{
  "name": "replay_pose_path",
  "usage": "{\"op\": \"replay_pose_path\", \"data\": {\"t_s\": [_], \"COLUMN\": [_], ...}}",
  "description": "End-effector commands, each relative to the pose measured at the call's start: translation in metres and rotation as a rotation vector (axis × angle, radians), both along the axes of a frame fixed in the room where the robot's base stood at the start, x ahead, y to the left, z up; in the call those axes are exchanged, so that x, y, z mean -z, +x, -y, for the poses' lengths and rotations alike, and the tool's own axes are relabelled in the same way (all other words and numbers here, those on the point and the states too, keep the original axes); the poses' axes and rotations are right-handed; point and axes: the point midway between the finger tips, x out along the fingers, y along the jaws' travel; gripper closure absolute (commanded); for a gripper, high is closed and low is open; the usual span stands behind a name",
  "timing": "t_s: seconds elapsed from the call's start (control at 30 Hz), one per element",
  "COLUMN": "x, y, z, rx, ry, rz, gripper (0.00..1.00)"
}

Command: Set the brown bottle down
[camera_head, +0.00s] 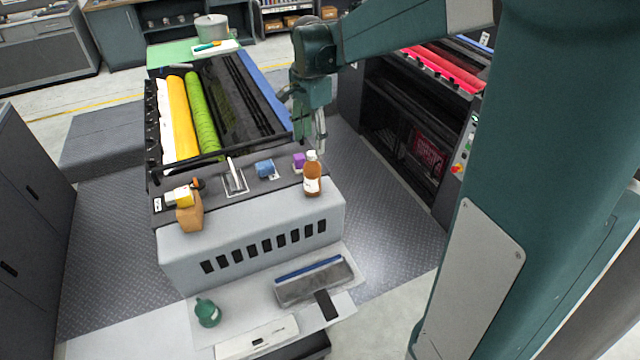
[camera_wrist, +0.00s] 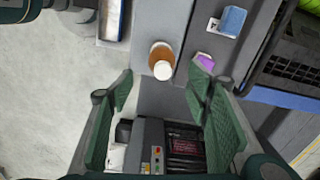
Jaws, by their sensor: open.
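The brown bottle (camera_head: 312,178) has a white cap and a pale label.
A purple block (camera_head: 298,160) is close behind the bottle, and a blue block (camera_head: 265,169) lies to its left. Ink rollers (camera_head: 203,115) lie behind. A tray (camera_head: 314,283) is on the lower shelf.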

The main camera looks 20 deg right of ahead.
Motion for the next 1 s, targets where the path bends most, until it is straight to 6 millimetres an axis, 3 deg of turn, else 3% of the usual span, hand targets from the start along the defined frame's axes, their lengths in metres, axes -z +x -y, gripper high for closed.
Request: {"op": "replay_pose_path", "data": {"t_s": [0.5, 1.0], "x": [-0.034, -0.051], "y": [-0.065, -0.137], "z": [-0.026, -0.05], "rx": [-0.302, -0.637], "ry": [-0.037, -0.118], "rz": [0.129, 0.265], "gripper": [0.51, 0.51]}}
